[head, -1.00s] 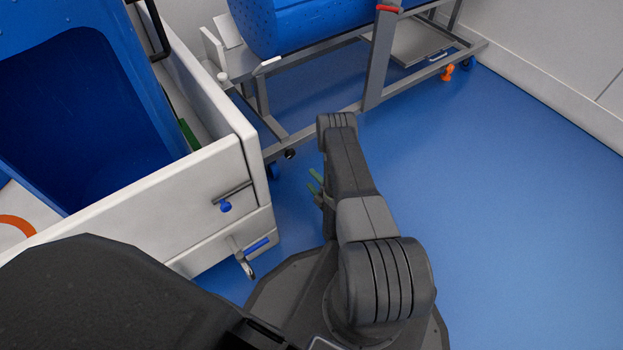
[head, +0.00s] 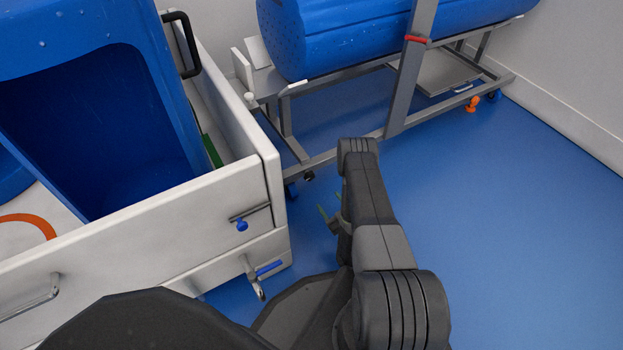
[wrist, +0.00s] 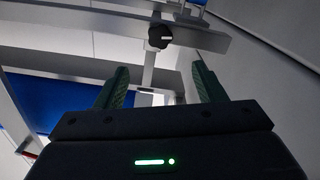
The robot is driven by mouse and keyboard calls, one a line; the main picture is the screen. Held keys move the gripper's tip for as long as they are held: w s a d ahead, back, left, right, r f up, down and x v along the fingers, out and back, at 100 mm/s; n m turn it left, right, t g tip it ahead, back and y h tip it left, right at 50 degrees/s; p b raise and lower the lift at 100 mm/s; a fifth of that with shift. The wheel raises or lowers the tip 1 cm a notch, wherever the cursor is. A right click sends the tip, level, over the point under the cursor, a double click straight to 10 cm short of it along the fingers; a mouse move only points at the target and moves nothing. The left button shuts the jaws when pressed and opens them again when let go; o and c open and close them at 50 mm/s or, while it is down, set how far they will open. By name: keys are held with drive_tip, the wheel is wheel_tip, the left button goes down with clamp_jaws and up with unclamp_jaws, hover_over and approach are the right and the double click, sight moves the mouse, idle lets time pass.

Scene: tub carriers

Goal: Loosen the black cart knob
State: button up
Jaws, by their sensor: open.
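The black knob (wrist: 159,37), lobed and with a small pale mark, sits on a grey metal bar of the cart in the upper middle of the wrist view. My gripper (wrist: 160,78) is open and empty, its two green fingers apart below the knob in the picture and not touching it. In the head view my gripper (head: 331,216) shows only partly, beside my arm. The grey cart frame (head: 398,110) carries a big blue tub (head: 345,40). A small dark round thing (head: 308,176) at its near lower corner may be the knob; I cannot tell.
An orange caster part (head: 472,104) is at the cart's far end. Blue floor at right is clear.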

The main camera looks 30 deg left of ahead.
sight(311, 178)
drive_tip(key=shift+m, duration=0.5)
drive_tip(key=b+x, duration=0.4)
drive_tip(key=x, duration=1)
drive_tip(key=shift+d+b, duration=0.1)
drive_tip(key=shift+b, duration=0.25)
drive_tip(key=c, duration=1)
drive_tip(key=shift+o, duration=0.2)
